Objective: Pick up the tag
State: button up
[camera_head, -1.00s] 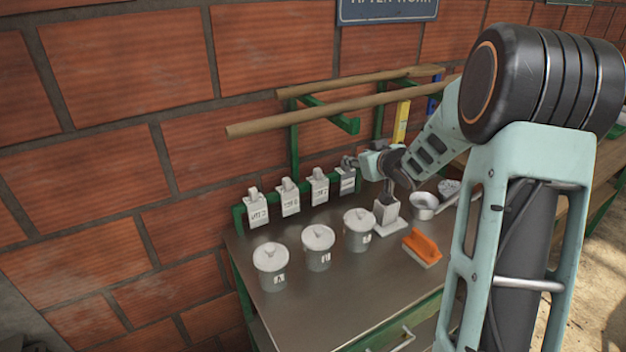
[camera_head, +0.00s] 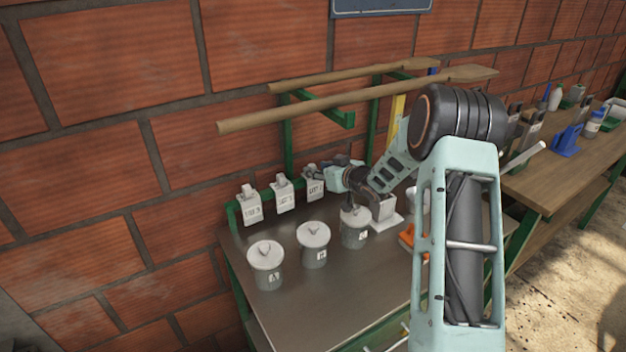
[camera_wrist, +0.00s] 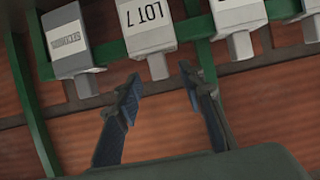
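Several block-shaped tags hang in a row on a green rail. In the head view, white tags show at the left (camera_head: 249,208), in the middle (camera_head: 283,196) and at the right, beside my gripper (camera_head: 318,171). In the wrist view the row appears inverted: a grey tag with a dark-printed label (camera_wrist: 72,40), a white "LOT 7" tag (camera_wrist: 146,24) and another white tag (camera_wrist: 238,17). My gripper (camera_wrist: 160,77) is open and empty. Its two fingers point at the LOT 7 tag, with that tag's narrow neck near the gap between the fingertips. Contact is not visible.
The green rail (camera_wrist: 113,49) runs close behind the tags. Lidded grey pots (camera_head: 314,257) stand on the metal table (camera_head: 330,294) below. Wooden paddles (camera_head: 300,110) rest on green brackets above. An orange-handled brush (camera_head: 406,239) is partly hidden by my arm.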

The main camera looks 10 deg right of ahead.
aim_at(313, 166)
jog(key=shift+x, duration=1.8)
jog(key=shift+c, duration=0.6)
grip_shut()
